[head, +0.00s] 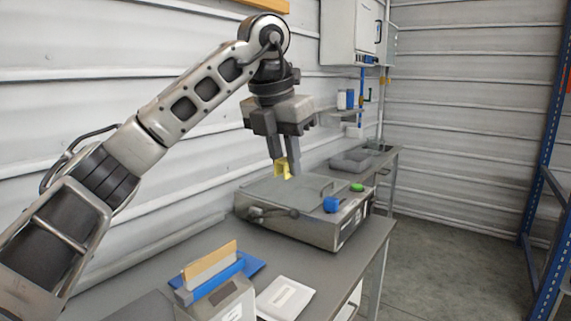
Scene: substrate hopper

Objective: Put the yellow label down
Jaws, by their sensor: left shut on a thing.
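The yellow label (282,168) is small and hangs between the fingertips of my left gripper (284,160). The gripper points down and is shut on it. The label is over the back part of the grey lid of the metal hopper box (325,232). I cannot tell whether the label touches the lid or is just above it. My right gripper is not in view.
A blue knob (331,204) and a green piece (357,187) are on the hopper's right side. Bare table lies left of the hopper.

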